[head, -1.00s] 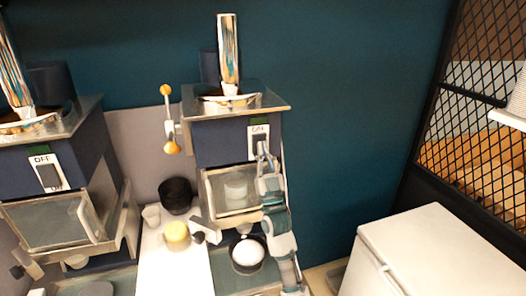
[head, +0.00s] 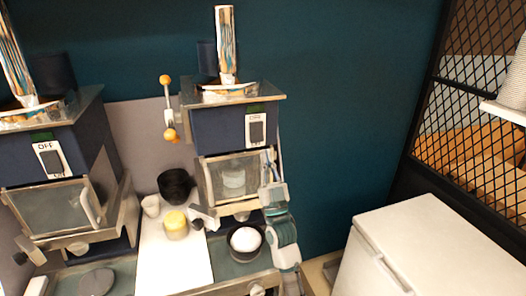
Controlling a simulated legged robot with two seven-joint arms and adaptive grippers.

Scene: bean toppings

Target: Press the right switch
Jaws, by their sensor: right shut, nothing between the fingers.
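The right switch (head: 257,128) is a dark rocker on a white plate on the front of the right machine (head: 216,130). Its lettering is too small to read now. My right gripper (head: 267,158) is shut and empty, just below the switch plate and apart from it, in front of the right edge of the machine's glass door. The left machine (head: 50,150) has a similar switch (head: 49,159) with OFF readable at its top. My left gripper is not in view.
Below the right machine's door is a dark bowl with white contents (head: 245,240). A black cup (head: 175,186), a white cup (head: 151,206) and a yellow-topped container (head: 175,224) stand between the machines. A white chest (head: 420,245) stands at the right.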

